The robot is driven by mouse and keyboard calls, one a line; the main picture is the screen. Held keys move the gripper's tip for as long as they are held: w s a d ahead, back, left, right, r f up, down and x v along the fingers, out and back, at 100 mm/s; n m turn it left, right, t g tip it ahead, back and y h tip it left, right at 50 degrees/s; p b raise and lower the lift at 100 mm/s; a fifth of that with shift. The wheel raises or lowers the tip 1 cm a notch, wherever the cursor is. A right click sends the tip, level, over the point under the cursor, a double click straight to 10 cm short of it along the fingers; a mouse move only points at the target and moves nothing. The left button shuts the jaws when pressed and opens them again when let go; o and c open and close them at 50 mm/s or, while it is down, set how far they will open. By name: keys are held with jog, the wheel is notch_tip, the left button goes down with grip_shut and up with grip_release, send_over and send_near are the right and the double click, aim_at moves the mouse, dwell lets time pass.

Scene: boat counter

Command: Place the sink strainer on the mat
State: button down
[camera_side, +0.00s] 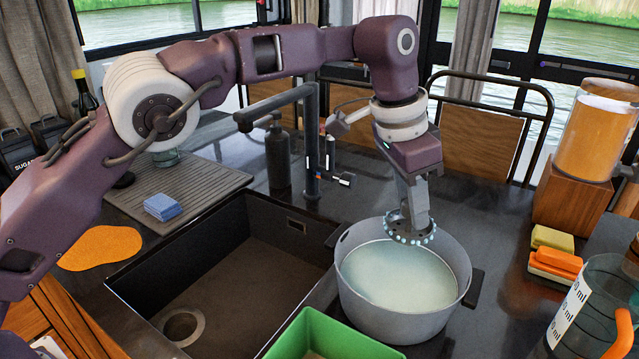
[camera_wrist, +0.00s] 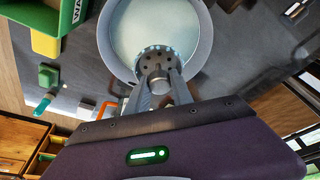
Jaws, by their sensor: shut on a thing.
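The sink strainer (camera_side: 409,238) is a small dark grey perforated disc with pale blue beads around its rim. My gripper (camera_side: 411,214) is shut on it from above and holds it over the cloudy water in a grey metal tub (camera_side: 352,290). Whether the strainer touches the water is unclear. In the wrist view the strainer (camera_wrist: 152,52) sits between the fingertips (camera_wrist: 160,76), with its holes visible. A flat orange mat (camera_side: 100,248) lies left of the sink. A grey ridged board or mat (camera_side: 200,180) lies behind it; I cannot tell which is the task's mat.
The dark sink (camera_side: 240,270) lies between the tub and the orange mat. A tall faucet (camera_side: 311,140) and dark bottle (camera_side: 278,155) stand behind it. A blue sponge (camera_side: 162,207) sits on the ridged board. A green bin (camera_side: 335,335) is in front; sponges (camera_side: 555,262) lie right.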

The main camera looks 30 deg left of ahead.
jog(key=s+a+f+n, duration=0.1)
jog(key=s+a+f, duration=0.2)
jog(key=s+a, duration=0.65)
jog(key=a+f+n+t+y, duration=0.1)
jog(key=a+f+n, duration=0.3)
jog(key=a, duration=0.8)
jog(key=a+f+n+y, duration=0.1)
jog(key=a+f+n, duration=0.25)
jog(key=a, duration=0.75)
jog(key=w+a+r+n+y, duration=0.1)
jog(key=w+a+r+n, duration=0.2)
jog(key=a, duration=0.6)
jog(key=w+a+r+n+g+y, duration=0.1)
jog(key=w+a+n, duration=0.2)
jog(key=w+a, duration=0.45)
jog(key=w+a+r+n, duration=0.2)
jog(key=w+a+n, duration=0.1)
jog(key=a, duration=0.7)
jog(key=shift+n, duration=0.25)
jog(key=x, duration=0.3)
jog(key=s+x, duration=0.1)
jog(key=x, duration=0.2)
jog(key=s+d+x, duration=0.1)
jog(key=x, duration=0.3)
jog(key=shift+w+f, duration=0.1)
jog(key=shift+f, duration=0.1)
jog(key=shift+f, duration=0.15)
